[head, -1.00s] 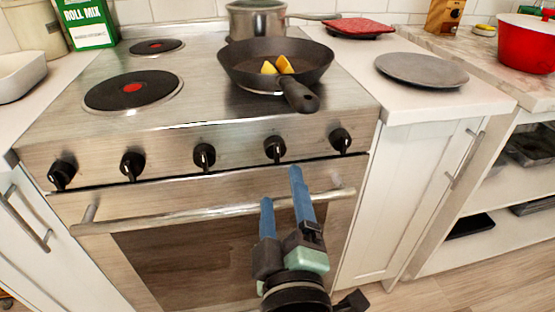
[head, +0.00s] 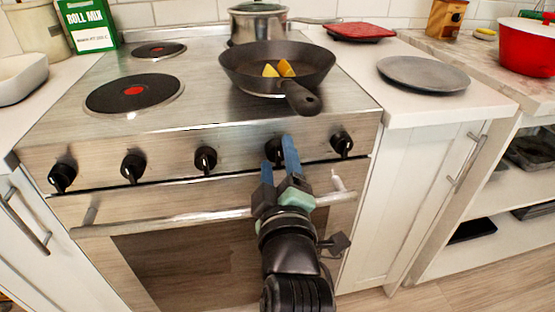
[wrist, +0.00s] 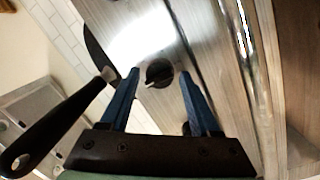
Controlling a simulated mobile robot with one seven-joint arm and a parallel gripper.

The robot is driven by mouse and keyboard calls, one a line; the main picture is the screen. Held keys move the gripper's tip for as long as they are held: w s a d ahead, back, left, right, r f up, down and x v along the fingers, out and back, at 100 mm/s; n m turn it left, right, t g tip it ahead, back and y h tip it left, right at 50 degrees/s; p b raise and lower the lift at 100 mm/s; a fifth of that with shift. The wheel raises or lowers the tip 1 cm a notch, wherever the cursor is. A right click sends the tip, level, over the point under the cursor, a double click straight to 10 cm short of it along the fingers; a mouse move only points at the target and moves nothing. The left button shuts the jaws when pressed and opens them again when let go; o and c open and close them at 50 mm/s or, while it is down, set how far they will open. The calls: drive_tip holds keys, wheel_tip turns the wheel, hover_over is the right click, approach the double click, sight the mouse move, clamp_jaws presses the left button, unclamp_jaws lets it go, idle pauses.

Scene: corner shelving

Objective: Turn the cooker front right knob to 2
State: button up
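The cooker (head: 215,112) has a steel front panel with a row of black knobs. The second knob from the right (wrist: 159,73) shows between my blue fingertips in the wrist view, with its pale pointer toward the lower left. My gripper (head: 277,150) is open at this knob, one finger on each side, and partly covers it in the head view. In the wrist view there are gaps between the knob and both fingers of my gripper (wrist: 160,76). The rightmost knob (head: 342,144) is to the right of my gripper. I cannot read any number markings.
The oven handle (head: 165,219) runs below the knobs, close to my gripper. A black pan (head: 240,75) with yellow pieces stands above, its handle (head: 303,97) projecting toward the front edge. A pot (head: 258,22) stands behind it. A grey plate (head: 423,74) lies on the right counter.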

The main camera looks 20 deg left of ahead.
clamp_jaws()
drive_tip(key=shift+r+m+p, duration=0.15)
drive_tip(key=shift+m+p, duration=0.85)
drive_tip(key=shift+p, duration=0.05)
drive_tip(key=m+p, duration=0.3)
drive_tip(key=shift+r+m, duration=0.1)
drive_tip(key=shift+m, duration=0.2)
drive_tip(key=m+g+p, duration=0.1)
drive_tip(key=m+p, duration=0.3)
drive_tip(key=m, duration=0.1)
drive_tip(key=shift+d+m, duration=0.15)
drive_tip(key=shift+m, duration=0.25)
drive_tip(key=m+g+p, duration=0.1)
drive_tip(key=m+p, duration=0.2)
drive_tip(key=m, duration=0.2)
drive_tip(key=shift+w+m+y, duration=0.1)
drive_tip(key=shift+m+y, duration=0.2)
drive_tip(key=shift+y, duration=0.1)
drive_tip(key=m+y+p, duration=0.1)
drive_tip(key=m+p, duration=0.1)
drive_tip(key=m, duration=0.2)
drive_tip(key=shift+m, duration=0.4)
drive_tip(key=shift+g, duration=0.3)
